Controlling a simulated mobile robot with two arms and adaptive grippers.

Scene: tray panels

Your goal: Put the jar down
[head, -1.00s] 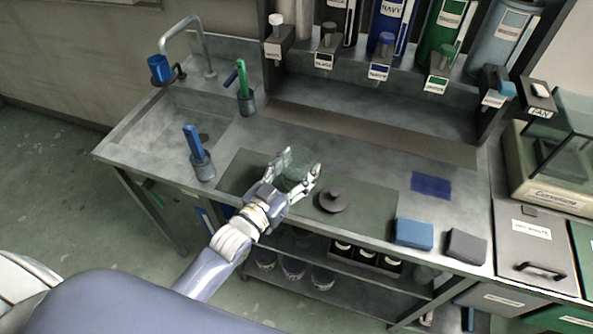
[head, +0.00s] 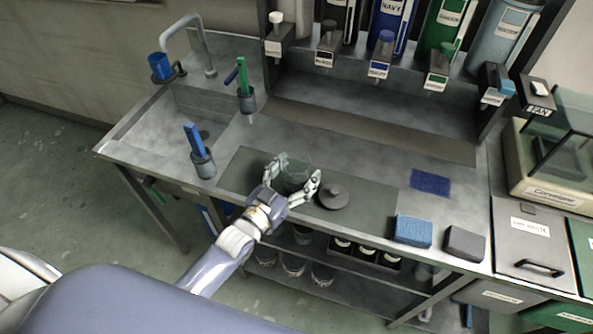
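A dark green see-through jar (head: 295,172) is upright over the dark mat (head: 370,199) on the metal counter. My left gripper (head: 294,180) has a finger on each side of the jar and appears shut on it. The fingers and wrist cover part of the jar's near side. I cannot tell if the jar's base touches the mat. A dark round lid with a knob (head: 333,197) lies on the mat just right of the gripper. My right gripper is not in view.
A sink with a tap (head: 200,50) is at the left, with brush holders (head: 203,165) beside it. A blue cloth (head: 431,182), a blue sponge (head: 413,231) and a grey block (head: 464,243) lie at the right. Labelled dispensers (head: 380,60) line the back.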

